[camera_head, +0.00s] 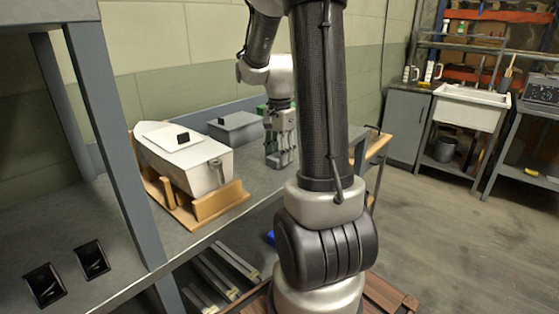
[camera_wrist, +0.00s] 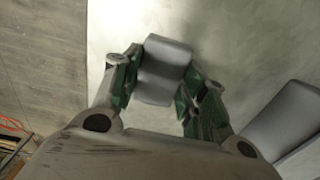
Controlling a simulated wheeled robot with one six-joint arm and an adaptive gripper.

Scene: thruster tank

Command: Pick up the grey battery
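The grey battery (camera_wrist: 165,62) is a small block with rounded edges. In the wrist view it sits between the two fingers of my gripper (camera_wrist: 160,82), one green-padded finger on each side. The left finger lies along its left edge and the right finger is close to its right edge. I cannot tell whether both pads press on it. In the head view my gripper (camera_head: 281,157) points down, low over the grey workbench (camera_head: 250,175). The battery is hard to make out there among the fingers.
A white model boat (camera_head: 190,155) on a wooden cradle (camera_head: 222,201) stands left of my gripper. A grey box (camera_head: 235,128) is behind; a grey block (camera_wrist: 285,122) shows right in the wrist view. A blue-grey post (camera_head: 115,140) rises at the bench front. A white sink (camera_head: 470,107) stands far right.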

